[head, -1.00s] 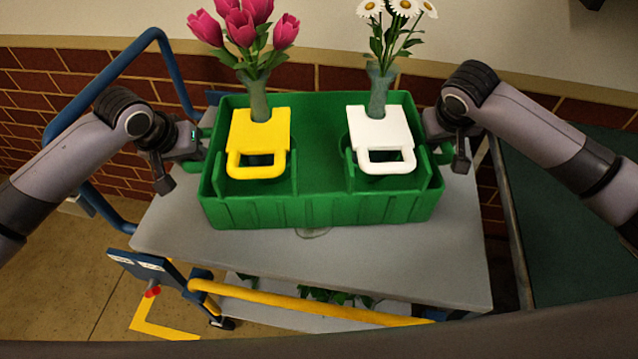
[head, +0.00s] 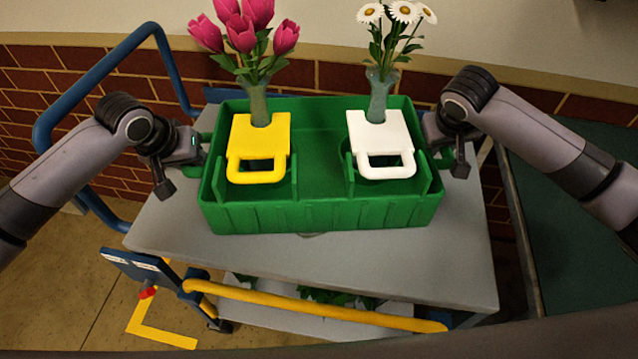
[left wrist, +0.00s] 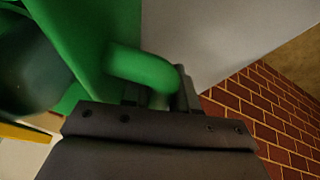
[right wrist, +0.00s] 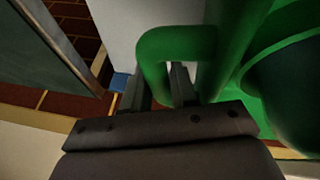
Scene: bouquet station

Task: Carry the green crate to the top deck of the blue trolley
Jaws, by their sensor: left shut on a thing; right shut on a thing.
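The green crate (head: 320,217) is over the grey top deck (head: 400,265) of the blue trolley (head: 98,75); I cannot tell whether it touches the deck. It holds a yellow-handled carrier (head: 262,135) with pink tulips and a white-handled carrier (head: 375,130) with daisies. My left gripper (head: 200,148) is shut on the crate's left handle, a green loop in the left wrist view (left wrist: 140,68). My right gripper (head: 432,142) is shut on the right handle, also a green loop in the right wrist view (right wrist: 165,45). The crate looks level.
A yellow bar (head: 310,307) runs below the deck's front edge, above a lower shelf with green leaves. A blue panel with a red knob (head: 148,293) is at front left. A dark green surface (head: 560,220) lies to the right. A brick wall stands behind.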

